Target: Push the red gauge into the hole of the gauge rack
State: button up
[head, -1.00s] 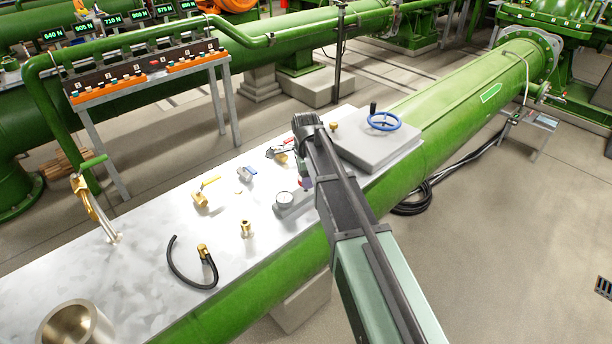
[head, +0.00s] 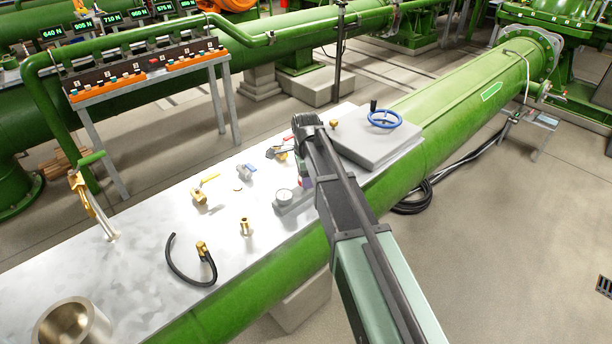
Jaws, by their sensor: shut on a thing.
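The grey gauge rack (head: 293,206) stands on the pale bench, left of my arm. A round white-faced gauge (head: 284,195) sits at its left part. A small patch of red and purple (head: 304,184), apparently the red gauge, shows at the rack's right part, against my arm. My gripper (head: 307,170) is mostly hidden behind my arm's dark link and is shut on the red gauge. My arm hides the right end of the rack, so I cannot tell whether the gauge is in the hole.
Valves with yellow (head: 208,180), blue (head: 245,170) and red (head: 288,138) handles lie left of my arm. A black hose (head: 175,262), a brass fitting (head: 244,227) and a metal cup (head: 72,325) are nearer. A grey block (head: 375,148) with a blue handwheel (head: 384,119) is behind.

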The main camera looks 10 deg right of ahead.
jog(key=shift+f+b, duration=0.6)
jog(key=shift+b, duration=0.05)
dwell(0.6)
dwell(0.7)
jog(key=o, duration=1.3)
notch_tip(320, 180, up, 11)
jog(key=p, duration=1.1)
